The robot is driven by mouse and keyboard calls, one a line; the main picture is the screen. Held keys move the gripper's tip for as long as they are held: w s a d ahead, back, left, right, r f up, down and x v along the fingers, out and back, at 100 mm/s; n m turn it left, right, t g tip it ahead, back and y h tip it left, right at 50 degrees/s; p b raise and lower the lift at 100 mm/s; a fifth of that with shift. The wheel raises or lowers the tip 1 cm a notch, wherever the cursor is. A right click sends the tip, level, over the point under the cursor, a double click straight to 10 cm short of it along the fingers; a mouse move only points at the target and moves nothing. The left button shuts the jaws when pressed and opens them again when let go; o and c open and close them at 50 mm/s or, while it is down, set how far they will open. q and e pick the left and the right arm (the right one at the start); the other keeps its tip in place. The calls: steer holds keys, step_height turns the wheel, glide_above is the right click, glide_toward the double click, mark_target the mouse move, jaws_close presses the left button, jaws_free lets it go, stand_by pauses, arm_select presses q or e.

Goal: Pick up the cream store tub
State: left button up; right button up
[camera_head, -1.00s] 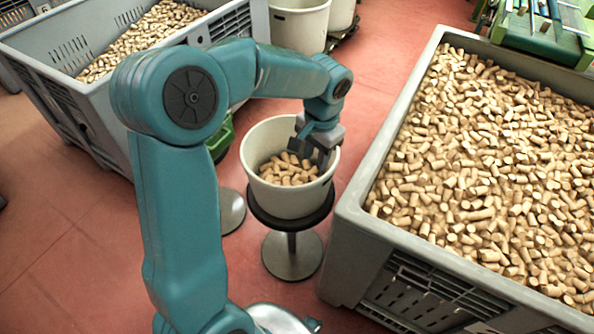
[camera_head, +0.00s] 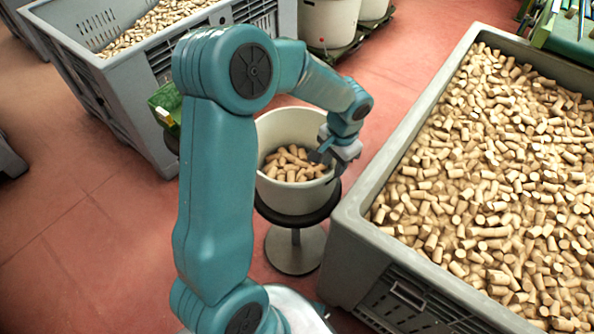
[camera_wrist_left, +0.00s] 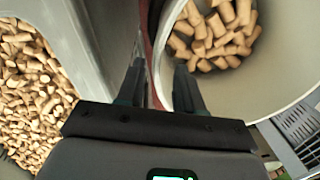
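A cream tub (camera_head: 292,199) with corks in its bottom stands upright on a round black-topped stand in the middle of the head view. Its pale inner wall (camera_wrist_left: 245,88) fills the upper right of the left wrist view. My left gripper (camera_head: 330,164) is at the tub's right rim, pointing down. In the left wrist view its two fingers (camera_wrist_left: 158,84) are apart, one on the inner side of the tub wall and one outside, with the rim between them. I cannot see either finger pressing on the wall. My right gripper is not in view.
A large grey crate (camera_head: 352,222) full of corks stands close to the right of the tub. Another grey crate (camera_head: 128,92) with corks is at the back left. More cream tubs (camera_head: 330,22) stand behind. Red floor (camera_head: 95,215) is clear at the left.

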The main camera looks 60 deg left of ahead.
mark_target(328, 187)
arm_select(q)
steer(key=f, duration=0.7)
steer(key=shift+s+a+f+b, duration=0.1)
steer(key=shift+s+a+b, duration=0.05)
steer(key=shift+a+b, duration=0.2)
steer(key=shift+c, duration=0.3)
jaws_close()
stand_by(0.8)
